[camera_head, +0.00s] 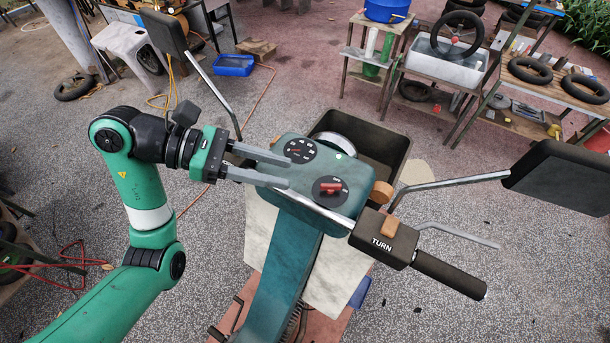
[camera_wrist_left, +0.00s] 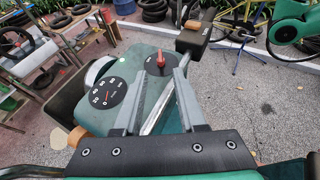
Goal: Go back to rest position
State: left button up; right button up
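My left gripper (camera_head: 289,173) reaches in from the left over the teal dashboard (camera_head: 312,196) of the cart. Its two grey fingers are apart with nothing between them. The fingertips lie between the speed gauge (camera_head: 300,150) and the dial with the red key (camera_head: 330,188). In the left wrist view the open fingers (camera_wrist_left: 166,62) point over the dashboard, with the gauge (camera_wrist_left: 107,93) at left and the red key (camera_wrist_left: 245,57) ahead at right. Whether the fingers touch the dashboard is hard to tell. My right gripper shows in neither view.
The handlebar carries a black TURN switch box (camera_head: 384,239) and a black grip (camera_head: 448,273). Mirrors stand at upper left (camera_head: 164,32) and right (camera_head: 562,177). A dark bin (camera_head: 385,150) sits behind the dashboard. Work tables with tyres are farther back; paved floor is open around.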

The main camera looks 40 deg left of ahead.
pick_arm(q)
jog(key=v, duration=0.3)
jog(key=shift+s+a+r, duration=0.15)
jog(key=shift+a, duration=0.05)
dwell(0.3)
